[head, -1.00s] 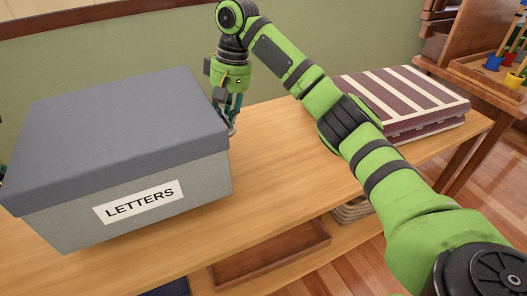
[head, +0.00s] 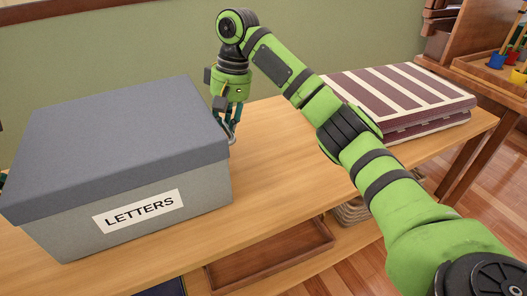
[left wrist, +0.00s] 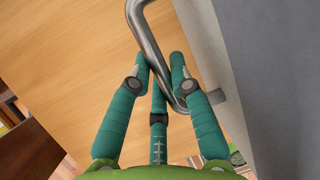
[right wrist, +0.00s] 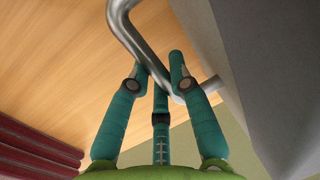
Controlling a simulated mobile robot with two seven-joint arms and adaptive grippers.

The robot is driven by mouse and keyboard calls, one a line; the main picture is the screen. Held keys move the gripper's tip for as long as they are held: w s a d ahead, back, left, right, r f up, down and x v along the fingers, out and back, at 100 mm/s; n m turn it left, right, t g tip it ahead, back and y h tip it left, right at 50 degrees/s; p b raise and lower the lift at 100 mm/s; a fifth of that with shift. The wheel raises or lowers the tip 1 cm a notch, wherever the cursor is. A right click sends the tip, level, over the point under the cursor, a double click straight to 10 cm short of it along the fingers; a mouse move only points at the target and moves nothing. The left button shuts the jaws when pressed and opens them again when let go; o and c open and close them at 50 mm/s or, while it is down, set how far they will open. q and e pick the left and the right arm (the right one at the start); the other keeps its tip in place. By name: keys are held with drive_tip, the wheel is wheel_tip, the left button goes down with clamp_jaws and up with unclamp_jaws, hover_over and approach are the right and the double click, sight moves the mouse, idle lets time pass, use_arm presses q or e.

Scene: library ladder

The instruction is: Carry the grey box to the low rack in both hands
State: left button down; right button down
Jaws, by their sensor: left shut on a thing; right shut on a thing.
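The grey box (head: 120,135) with a darker lid and a LETTERS label is at the left of the head view, at the wooden table (head: 300,180). I cannot tell whether its bottom touches the table top. My right gripper (right wrist: 160,75) is shut on a bent metal handle (right wrist: 128,28) on the box's side; in the head view it is at the box's right side. My left gripper (left wrist: 160,75) is shut on a similar handle (left wrist: 145,30) on the other side; the head view hides nearly all of it. I cannot make out the low rack for sure.
A striped maroon and cream case (head: 400,95) lies on the table's right part. Below, a shelf holds a brown tray (head: 270,262) and a woven basket (head: 350,211). A desk with small coloured pots (head: 497,60) stands at the right. The table between box and case is clear.

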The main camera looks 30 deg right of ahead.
use_arm(q)
drive_tip(key=shift+d+f, duration=0.1)
drive_tip(key=shift+f, duration=0.05)
use_arm(e)
drive_tip(key=shift+a+f, duration=0.1)
drive_tip(key=shift+f, duration=0.1)
use_arm(q)
drive_tip(key=c, duration=1.1)
unclamp_jaws()
drive_tip(key=shift+c, duration=0.2)
use_arm(e)
drive_tip(key=c, duration=1.1)
unclamp_jaws()
drive_tip(key=shift+c, duration=0.2)
use_arm(q)
drive_tip(key=shift+s, duration=0.15)
use_arm(e)
drive_tip(key=shift+s+r, duration=0.1)
drive_tip(key=shift+s, duration=0.05)
drive_tip(key=shift+r, duration=0.1)
use_arm(q)
drive_tip(key=v, duration=1.2)
use_arm(e)
wheel_tip(320, 180, up, 12)
drive_tip(key=d, duration=0.2)
drive_tip(key=shift+d+f, duration=0.25)
drive_tip(key=shift+d, duration=0.05)
